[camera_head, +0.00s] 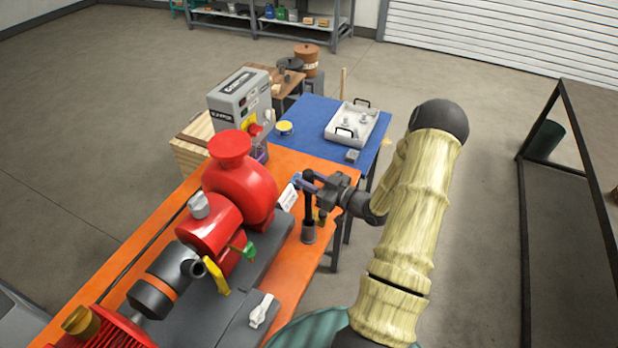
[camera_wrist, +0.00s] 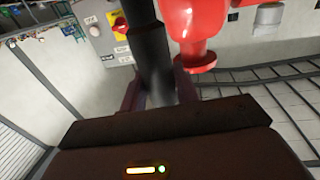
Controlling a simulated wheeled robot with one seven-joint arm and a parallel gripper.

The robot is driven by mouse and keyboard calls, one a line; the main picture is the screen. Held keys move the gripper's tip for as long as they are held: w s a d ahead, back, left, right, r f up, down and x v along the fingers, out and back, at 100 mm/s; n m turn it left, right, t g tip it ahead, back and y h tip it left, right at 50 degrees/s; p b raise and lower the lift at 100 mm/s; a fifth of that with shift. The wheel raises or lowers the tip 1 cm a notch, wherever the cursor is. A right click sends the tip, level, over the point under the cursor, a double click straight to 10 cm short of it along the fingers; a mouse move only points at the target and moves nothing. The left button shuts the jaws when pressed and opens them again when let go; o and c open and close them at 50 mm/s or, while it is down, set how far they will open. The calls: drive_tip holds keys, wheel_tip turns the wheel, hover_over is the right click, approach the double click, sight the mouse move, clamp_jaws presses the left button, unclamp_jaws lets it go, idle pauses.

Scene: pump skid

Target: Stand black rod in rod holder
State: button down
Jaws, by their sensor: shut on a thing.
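The black rod (camera_head: 308,209) stands upright in my gripper (camera_head: 310,184), and its lower part shows below the fingers. In the wrist view the rod (camera_wrist: 148,45) is a thick dark cylinder between the two fingers of my gripper (camera_wrist: 158,92), which are shut on it. The rod holder (camera_head: 308,235) is a short grey cylinder on the orange skid near its right edge. The rod's lower end meets the holder's top in the head view. I cannot tell whether it is inside or just above. The holder is not visible in the wrist view.
The red pump (camera_head: 240,188) stands close left of my gripper, with a white tag (camera_head: 287,197) between. A grey control box (camera_head: 240,98) is behind. A blue table (camera_head: 310,112) holds a grey tray (camera_head: 352,124).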

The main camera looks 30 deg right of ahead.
sight(310, 195)
drive_tip(key=shift+f+b, duration=2.65)
drive_tip(key=shift+f, duration=0.55)
drive_tip(key=c, duration=1)
unclamp_jaws()
drive_tip(key=shift+o, duration=0.2)
drive_tip(key=b+v, duration=0.5)
drive_tip(key=v, duration=1.2)
drive_tip(key=shift+s, duration=0.2)
drive_tip(key=shift+w+r, duration=0.1)
